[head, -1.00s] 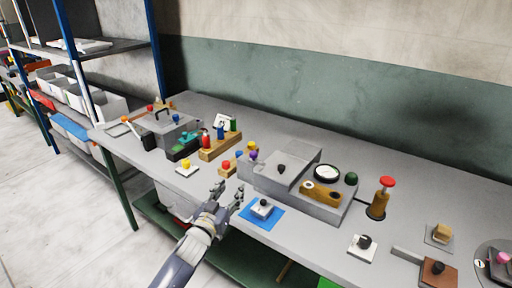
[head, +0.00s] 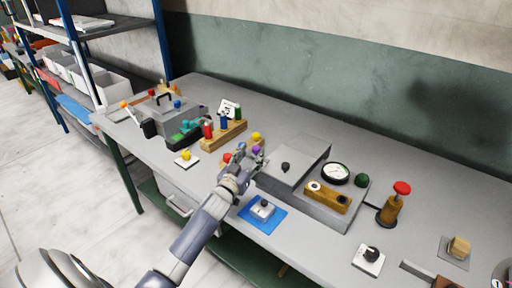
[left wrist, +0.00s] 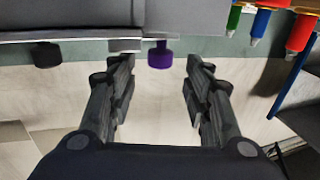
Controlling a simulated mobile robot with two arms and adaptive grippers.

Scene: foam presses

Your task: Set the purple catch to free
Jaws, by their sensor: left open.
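The purple catch (head: 257,149) is a small purple knob at the left end of the grey press (head: 300,163). In the head view it is partly hidden behind my left gripper (head: 248,156). In the left wrist view the purple catch (left wrist: 160,54) hangs below the grey body's edge, between the lines of the two fingers and close to their tips. My left gripper (left wrist: 160,72) is open, with a clear gap between its fingers and nothing held. Whether a finger touches the catch cannot be told. My right gripper is not in view.
A yellow knob (head: 256,137) and a red knob (head: 227,157) are close to the gripper. A blue mat (head: 270,222) with a grey switch lies in front of the press. A wooden rack with coloured handles (head: 223,134) stands to the left. The table behind is clear.

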